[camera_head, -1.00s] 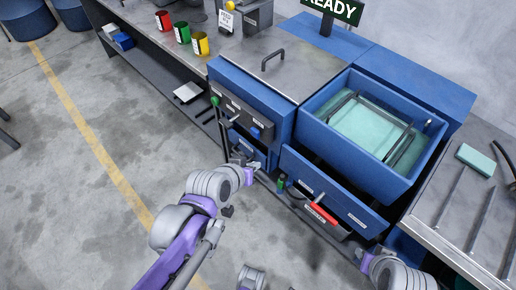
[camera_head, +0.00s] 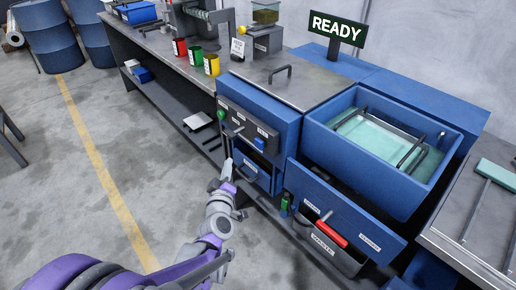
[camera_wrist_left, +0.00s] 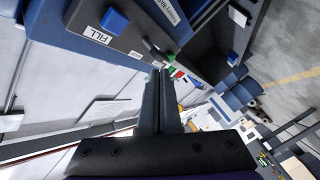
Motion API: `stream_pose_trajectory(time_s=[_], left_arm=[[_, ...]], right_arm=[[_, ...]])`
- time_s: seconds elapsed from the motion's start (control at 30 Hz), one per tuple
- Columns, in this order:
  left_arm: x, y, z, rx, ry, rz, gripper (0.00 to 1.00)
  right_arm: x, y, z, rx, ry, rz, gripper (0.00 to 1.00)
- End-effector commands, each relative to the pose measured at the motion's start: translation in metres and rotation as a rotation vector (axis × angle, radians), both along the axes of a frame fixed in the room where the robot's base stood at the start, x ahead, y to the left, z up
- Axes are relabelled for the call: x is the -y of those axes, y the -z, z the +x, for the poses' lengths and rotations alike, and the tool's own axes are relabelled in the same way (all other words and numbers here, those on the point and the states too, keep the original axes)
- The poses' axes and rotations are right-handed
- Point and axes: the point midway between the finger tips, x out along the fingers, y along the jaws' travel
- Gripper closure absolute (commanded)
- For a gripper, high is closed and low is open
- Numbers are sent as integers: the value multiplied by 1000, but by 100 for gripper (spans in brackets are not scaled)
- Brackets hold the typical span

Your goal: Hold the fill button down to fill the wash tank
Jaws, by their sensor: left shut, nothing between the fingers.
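The fill button is a blue square button (camera_head: 260,143) on the dark control panel of the blue cabinet in the head view. In the left wrist view the blue button (camera_wrist_left: 115,20) sits beside a white FILL label (camera_wrist_left: 97,35). My left gripper (camera_head: 228,165) is shut and empty, in front of the cabinet, lower and to the left of the button and apart from it. Its closed fingers (camera_wrist_left: 160,90) show in the wrist view, with the button off to their upper left. The wash tank (camera_head: 340,150) is an open blue basin holding pale green water. My right gripper is not in view.
A READY sign (camera_head: 338,28) stands behind the tank. A lever with a green knob (camera_head: 221,114) is at the panel's left end.

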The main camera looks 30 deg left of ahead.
Motion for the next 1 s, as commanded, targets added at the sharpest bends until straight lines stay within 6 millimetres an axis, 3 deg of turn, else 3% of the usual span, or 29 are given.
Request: stream_pose_trajectory(time_s=[0.27,0.7,1.0], left_arm=[[4,0,7,-2,4,1,100],[26,1,61,-2,4,0,100],[34,0,80,-2,3,1,100]], right_arm=[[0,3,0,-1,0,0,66],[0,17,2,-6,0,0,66],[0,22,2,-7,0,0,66]])
